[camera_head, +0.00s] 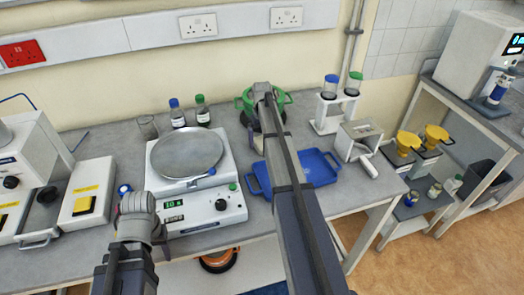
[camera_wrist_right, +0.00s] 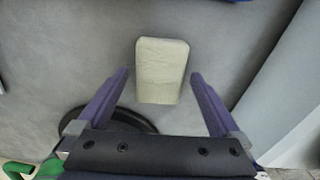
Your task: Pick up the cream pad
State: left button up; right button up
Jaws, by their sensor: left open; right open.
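The cream pad (camera_wrist_right: 162,70) is a pale block with rounded corners, lying on the grey bench in the right wrist view. My right gripper (camera_wrist_right: 160,76) is open, with its two purple fingers on either side of the pad's lower part. Gaps show between the fingers and the pad, and nothing is held. I cannot make out the pad in the head view.
A balance (camera_head: 210,215) with a round plate stands on the bench. A blue tray (camera_head: 318,167) and a green-rimmed container (camera_head: 284,98) lie partly behind my right arm. A bottle rack (camera_head: 335,113) stands right of them. A black round base (camera_wrist_right: 95,119) is near the pad.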

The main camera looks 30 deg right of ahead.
jog(key=shift+f, duration=0.45)
jog(key=shift+r, duration=0.1)
jog(key=shift+c, duration=0.2)
jog(key=c, duration=1.2)
